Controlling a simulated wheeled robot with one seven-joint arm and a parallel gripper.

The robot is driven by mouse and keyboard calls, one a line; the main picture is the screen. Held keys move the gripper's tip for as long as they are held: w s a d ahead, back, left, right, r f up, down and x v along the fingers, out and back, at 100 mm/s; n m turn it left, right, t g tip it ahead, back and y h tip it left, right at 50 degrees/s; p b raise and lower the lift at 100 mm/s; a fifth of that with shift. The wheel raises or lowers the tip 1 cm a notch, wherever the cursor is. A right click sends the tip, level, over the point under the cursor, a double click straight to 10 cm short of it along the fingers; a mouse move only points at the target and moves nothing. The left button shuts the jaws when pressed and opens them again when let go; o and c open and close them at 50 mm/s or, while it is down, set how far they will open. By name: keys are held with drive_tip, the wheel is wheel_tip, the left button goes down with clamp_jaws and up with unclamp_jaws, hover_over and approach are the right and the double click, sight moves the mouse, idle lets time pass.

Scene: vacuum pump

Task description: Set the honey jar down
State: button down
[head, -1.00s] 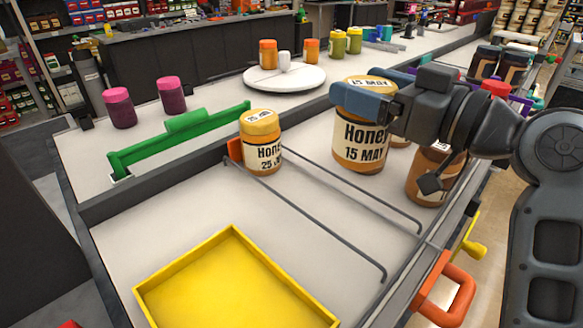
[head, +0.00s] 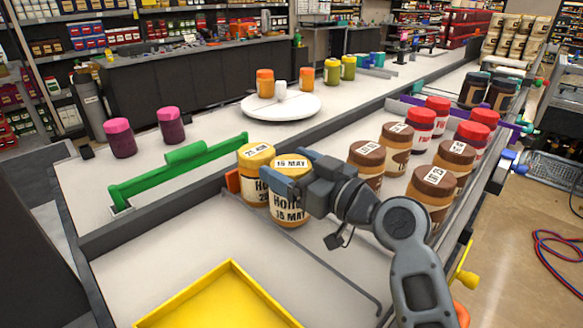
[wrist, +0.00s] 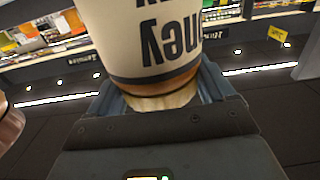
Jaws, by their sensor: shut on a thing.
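My gripper (head: 290,176) is shut on a honey jar (head: 288,210) with a yellow lid and a label reading 15 MAY. The held jar is upright, just in front and to the right of a second honey jar (head: 249,187), which it partly hides. The second jar stands at the back of its lane by an orange piece. I cannot tell whether the two jars touch or whether the held jar's base meets the shelf. In the wrist view, the held jar (wrist: 150,40) fills the upper middle between the jaws, its label upside down.
A yellow tray (head: 232,262) lies at the front. Several brown-lidded jars (head: 433,192) stand right of my gripper, with red-lidded jars behind them. A green bar (head: 180,165) and purple jars (head: 170,125) are at left. Thin wire dividers (head: 345,283) edge the lanes.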

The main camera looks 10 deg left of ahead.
drive_tip(key=shift+f, duration=0.35)
drive_tip(key=shift+f, duration=0.15)
unclamp_jaws()
drive_tip(key=shift+r, duration=0.2)
drive_tip(key=b+v, duration=0.2)
drive_tip(key=v, duration=0.5)
drive_tip(key=shift+s+d, duration=0.15)
drive_tip(key=shift+d, duration=0.1)
